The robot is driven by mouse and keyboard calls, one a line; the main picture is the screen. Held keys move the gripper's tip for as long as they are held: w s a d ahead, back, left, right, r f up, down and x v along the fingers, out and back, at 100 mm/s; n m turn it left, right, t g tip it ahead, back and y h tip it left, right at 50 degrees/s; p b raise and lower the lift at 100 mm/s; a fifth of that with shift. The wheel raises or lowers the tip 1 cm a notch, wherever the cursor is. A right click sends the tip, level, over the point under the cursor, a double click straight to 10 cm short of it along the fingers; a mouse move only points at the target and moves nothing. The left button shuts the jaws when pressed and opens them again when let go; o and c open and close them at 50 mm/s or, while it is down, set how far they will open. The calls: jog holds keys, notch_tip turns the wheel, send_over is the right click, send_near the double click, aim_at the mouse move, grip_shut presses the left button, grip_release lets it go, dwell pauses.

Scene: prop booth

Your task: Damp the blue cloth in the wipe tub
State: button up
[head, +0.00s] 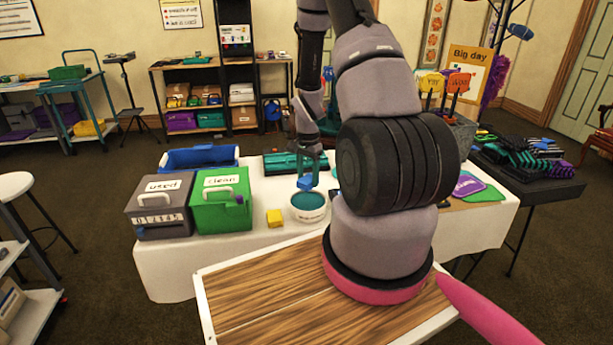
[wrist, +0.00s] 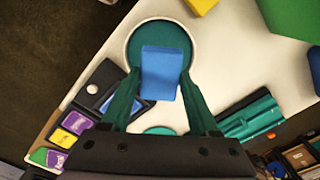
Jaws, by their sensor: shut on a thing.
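The wipe tub (head: 308,213) is a white round tub with a teal inside, standing on the white-covered table. My gripper (head: 306,183) is just above the tub and shut on the blue cloth (head: 304,182). In the wrist view the blue cloth (wrist: 162,72) lies between the teal fingers of my gripper (wrist: 162,88) and shows against the teal inside of the tub (wrist: 131,40). I cannot tell from these frames whether the cloth touches what is in the tub.
A yellow block (head: 274,218) sits left of the tub. A green box marked clean (head: 221,205) and a grey box marked used (head: 160,212) stand further left, with a blue bin (head: 198,157) behind. A teal case (head: 290,162) lies behind the tub.

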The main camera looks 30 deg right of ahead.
aim_at(308, 201)
jog(key=shift+f, duration=2.75)
jog(key=shift+f, duration=0.55)
jog(key=shift+r, duration=3.5)
jog(key=w+a+r+n, duration=0.4)
jog(key=a+r+n, duration=0.3)
jog(key=n, duration=0.6)
jog(key=a, duration=0.2)
jog(key=shift+a+r, duration=0.3)
